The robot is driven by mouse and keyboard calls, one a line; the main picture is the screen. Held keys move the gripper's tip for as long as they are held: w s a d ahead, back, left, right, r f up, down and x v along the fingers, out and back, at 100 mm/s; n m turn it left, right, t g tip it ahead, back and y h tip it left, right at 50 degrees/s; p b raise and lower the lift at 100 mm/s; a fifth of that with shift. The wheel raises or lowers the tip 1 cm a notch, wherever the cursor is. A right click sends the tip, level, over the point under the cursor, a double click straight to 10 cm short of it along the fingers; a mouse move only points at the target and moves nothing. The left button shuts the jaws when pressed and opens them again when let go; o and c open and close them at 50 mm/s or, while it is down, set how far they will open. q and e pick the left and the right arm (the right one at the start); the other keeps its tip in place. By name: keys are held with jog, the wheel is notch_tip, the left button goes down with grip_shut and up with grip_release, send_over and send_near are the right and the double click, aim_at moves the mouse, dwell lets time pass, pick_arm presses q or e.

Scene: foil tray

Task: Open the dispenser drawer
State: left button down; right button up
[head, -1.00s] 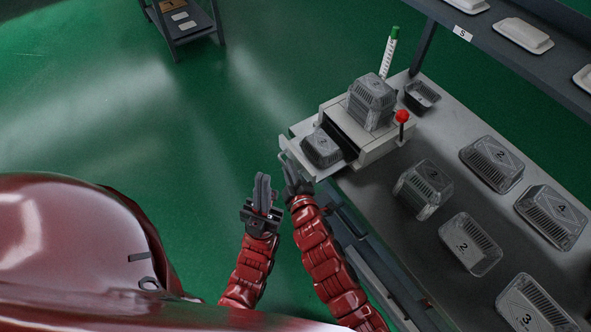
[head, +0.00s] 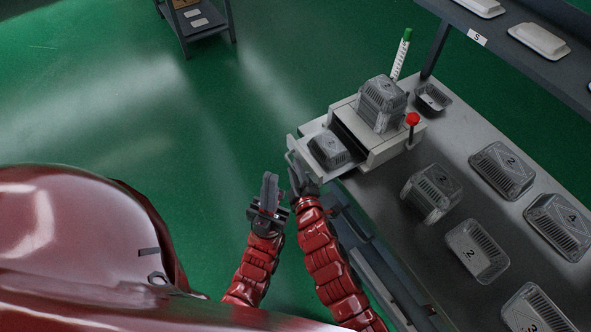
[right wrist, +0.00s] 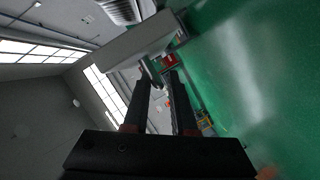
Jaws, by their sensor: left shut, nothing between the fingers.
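A stack of foil trays (head: 381,103) sits on top. My right gripper (head: 297,172) is at the drawer's front. In the right wrist view its fingers (right wrist: 160,84) are spread, with the drawer handle (right wrist: 152,72) between their tips, close to the left finger. Contact is hard to tell. My left gripper (head: 269,184) is shut and empty, over the floor left of the right one.
A red-knobbed lever (head: 413,120) and a green-capped white post (head: 402,55) stand by the dispenser. Several numbered trays (head: 502,171) cover the bench (head: 395,240). A shelf (head: 500,40) hangs over the far side.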

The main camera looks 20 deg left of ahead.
jog(key=b+v, duration=0.1)
jog(key=v, duration=1.6)
jog(key=shift+s+d, duration=0.15)
jog(key=shift+d, duration=0.05)
